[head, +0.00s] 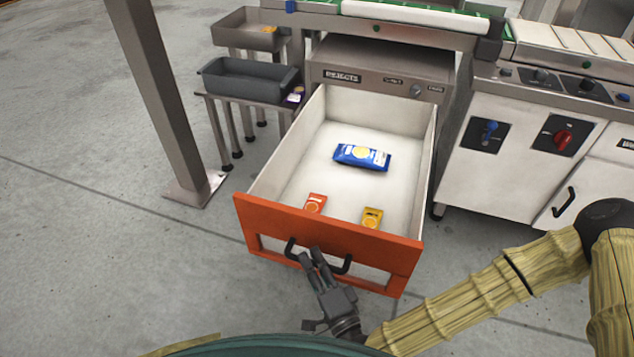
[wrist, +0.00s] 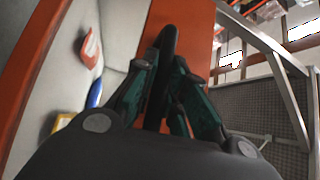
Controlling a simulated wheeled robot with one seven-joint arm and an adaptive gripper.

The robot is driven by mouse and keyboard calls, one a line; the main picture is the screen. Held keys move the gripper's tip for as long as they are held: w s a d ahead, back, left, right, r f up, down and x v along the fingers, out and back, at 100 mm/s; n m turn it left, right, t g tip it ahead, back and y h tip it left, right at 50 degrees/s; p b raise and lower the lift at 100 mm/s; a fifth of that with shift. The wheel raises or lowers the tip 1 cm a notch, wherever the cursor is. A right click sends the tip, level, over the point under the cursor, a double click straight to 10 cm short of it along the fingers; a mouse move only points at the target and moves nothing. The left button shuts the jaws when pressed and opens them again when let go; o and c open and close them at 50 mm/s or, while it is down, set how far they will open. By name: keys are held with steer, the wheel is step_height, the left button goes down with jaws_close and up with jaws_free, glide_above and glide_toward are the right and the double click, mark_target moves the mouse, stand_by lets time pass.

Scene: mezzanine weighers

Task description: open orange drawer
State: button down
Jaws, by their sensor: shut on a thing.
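The orange drawer (head: 331,243) is pulled well out of the steel cabinet marked "REJECTS" in the head view. Its white inside (head: 290,180) shows, with a blue packet (head: 362,157), an orange packet (head: 315,204) and a yellow packet (head: 372,218) lying in it. A black bar handle (head: 290,249) is on the orange front. My gripper (head: 314,258) is at the handle's middle. In the wrist view my gripper's fingers (wrist: 160,92) are closed around the black handle (wrist: 167,45), beside the orange front (wrist: 190,40). The fingers hide part of the handle.
A steel post (head: 165,95) stands left of the drawer. A grey bin (head: 248,80) rests on a low stand behind it. A white cabinet with a red knob (head: 563,138) stands to the right.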

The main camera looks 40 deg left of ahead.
steer(key=c, duration=1.5)
jaws_free()
steer(key=shift+o, duration=0.2)
steer(key=shift+d, duration=0.1)
steer(key=v, duration=1.2)
